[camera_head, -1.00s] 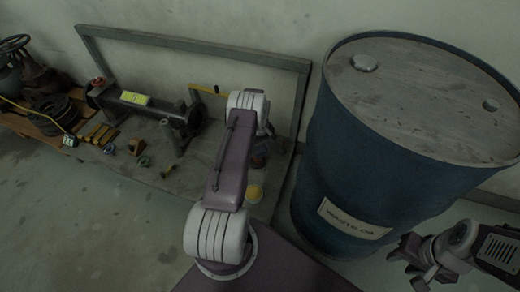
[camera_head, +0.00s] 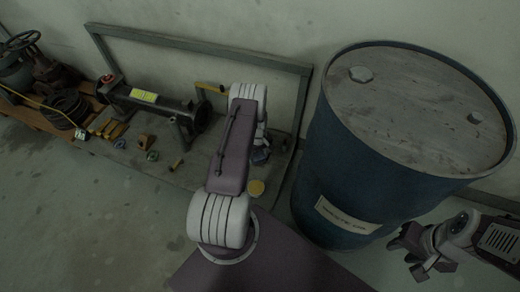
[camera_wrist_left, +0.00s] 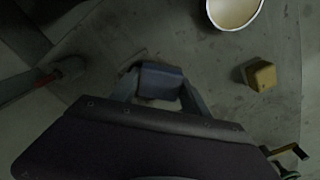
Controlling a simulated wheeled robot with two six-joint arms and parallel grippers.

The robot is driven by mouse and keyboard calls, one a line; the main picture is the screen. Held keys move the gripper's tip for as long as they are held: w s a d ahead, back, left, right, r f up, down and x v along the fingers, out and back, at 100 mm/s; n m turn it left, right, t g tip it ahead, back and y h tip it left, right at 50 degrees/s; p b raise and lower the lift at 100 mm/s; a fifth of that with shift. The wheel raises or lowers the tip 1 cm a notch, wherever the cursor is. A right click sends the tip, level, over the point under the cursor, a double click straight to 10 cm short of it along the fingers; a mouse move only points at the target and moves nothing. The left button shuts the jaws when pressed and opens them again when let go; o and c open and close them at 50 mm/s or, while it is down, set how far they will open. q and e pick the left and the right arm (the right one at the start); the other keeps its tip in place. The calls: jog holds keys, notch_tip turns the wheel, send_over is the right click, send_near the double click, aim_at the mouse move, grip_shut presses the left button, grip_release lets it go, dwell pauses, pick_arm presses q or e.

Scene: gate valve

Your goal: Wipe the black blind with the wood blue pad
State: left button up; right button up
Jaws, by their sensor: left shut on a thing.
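The wood blue pad (camera_wrist_left: 160,82) is a small blue-grey block between the fingers of my left gripper (camera_wrist_left: 158,92) in the left wrist view. That gripper is shut on it, above a grey surface. In the head view a bluish bit of it shows at the gripper (camera_head: 260,154), mostly hidden behind my arm. A black pipe piece (camera_head: 165,104) with a yellow label lies on the bench, left of the gripper. The dark round flange at its right end (camera_head: 202,117) looks like the black blind, apart from the pad. My right gripper (camera_head: 412,256) is open and empty at lower right.
A large blue drum (camera_head: 350,170) stands right of my left arm. A grey frame (camera_head: 200,48) rises behind the bench. A cup (camera_wrist_left: 235,12) and a yellow block (camera_wrist_left: 260,75) are near the pad. A valve (camera_head: 20,55) stands far left.

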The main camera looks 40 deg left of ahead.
pick_arm(q)
jog(key=shift+s, duration=0.2)
jog(key=shift+w+f+b, duration=0.15)
jog(key=shift+w+b, duration=0.05)
jog(key=shift+b, duration=0.1)
jog(key=shift+w+a+f+b, duration=0.1)
jog(key=shift+w+a+b, duration=0.05)
jog(key=shift+w+b, duration=0.35)
jog(key=shift+w+a+f+b, duration=0.1)
jog(key=shift+w+a+b, duration=0.05)
jog(key=shift+w+b, duration=0.35)
jog(key=shift+w+r+b, duration=0.15)
jog(key=shift+b, duration=0.15)
jog(key=shift+w+a+r, duration=0.1)
jog(key=shift+w+r, duration=0.05)
jog(key=shift+r, duration=0.05)
jog(key=shift+w+a+f+b, duration=0.15)
jog(key=shift+w+b, duration=0.35)
jog(key=shift+b, duration=0.15)
jog(key=shift+w+a+f+b, duration=0.15)
jog(key=shift+w+b, duration=0.3)
jog(key=shift+b, duration=0.15)
jog(key=shift+w+a+r+b, duration=0.1)
jog(key=shift+w+b, duration=0.2)
jog(key=shift+b, duration=0.05)
jog(key=shift+w+a+r, duration=0.1)
jog(key=shift+w+r, duration=0.15)
